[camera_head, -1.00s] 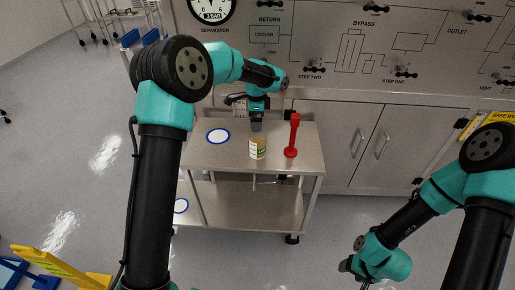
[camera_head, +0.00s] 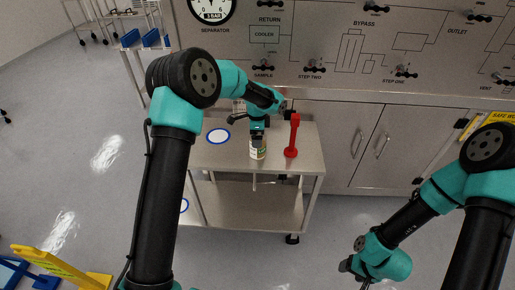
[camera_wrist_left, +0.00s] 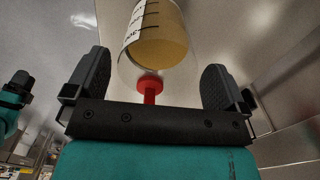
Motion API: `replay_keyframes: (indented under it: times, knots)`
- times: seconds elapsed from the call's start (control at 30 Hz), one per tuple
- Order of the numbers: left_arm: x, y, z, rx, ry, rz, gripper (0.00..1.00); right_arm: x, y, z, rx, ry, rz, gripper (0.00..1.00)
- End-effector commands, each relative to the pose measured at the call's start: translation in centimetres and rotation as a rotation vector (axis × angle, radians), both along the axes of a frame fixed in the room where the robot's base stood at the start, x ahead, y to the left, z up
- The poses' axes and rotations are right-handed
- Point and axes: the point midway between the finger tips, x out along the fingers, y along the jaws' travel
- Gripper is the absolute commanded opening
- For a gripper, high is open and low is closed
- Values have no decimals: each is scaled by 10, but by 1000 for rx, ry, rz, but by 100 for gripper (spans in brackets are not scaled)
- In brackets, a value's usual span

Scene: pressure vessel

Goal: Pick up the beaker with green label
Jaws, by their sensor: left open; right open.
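A small clear beaker (camera_head: 258,153) with amber contents stands on the top of the metal cart. In the left wrist view the beaker (camera_wrist_left: 160,38) shows amber liquid and a white label with dark marks; no green is clear on the label there. My left gripper (camera_head: 257,137) is over the beaker in the head view and hides its upper part. In the wrist view its two fingers (camera_wrist_left: 152,80) are wide apart, with the beaker ahead of the gap and not gripped. My right gripper (camera_head: 347,268) is open and empty, low at the right, away from the cart.
A red stand with a round base (camera_head: 292,137) is close to the right of the beaker. The metal cart top (camera_head: 305,165) has a blue-ringed white disc (camera_head: 218,136) at left. A panel and cabinets (camera_head: 350,135) stand behind. A yellow sign (camera_head: 60,270) is at lower left.

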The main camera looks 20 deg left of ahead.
Motion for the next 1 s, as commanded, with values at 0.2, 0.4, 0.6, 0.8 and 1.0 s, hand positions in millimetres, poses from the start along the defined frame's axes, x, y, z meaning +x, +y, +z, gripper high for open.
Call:
replay_keyframes:
  times: [0.2, 0.4, 0.6, 0.8, 1.0]
  knots:
    - [-2, -2, -31, 0, 3, 1, 100, 0, 0, 0, 0, 0, 0, 62]
    - [-1, -1, -39, 1, 1, 1, 100, 0, 0, 0, 0, 0, 0, 62]
    - [-2, -1, -39, 1, 1, 1, 100, 0, 0, 0, 0, 0, 0, 62]
    - [-2, -2, -39, 0, 1, 1, 100, 0, 0, 0, 0, 0, 0, 62]
    - [-2, -2, -39, 0, 1, 1, 81, 0, 0, 0, 0, 0, 0, 62]
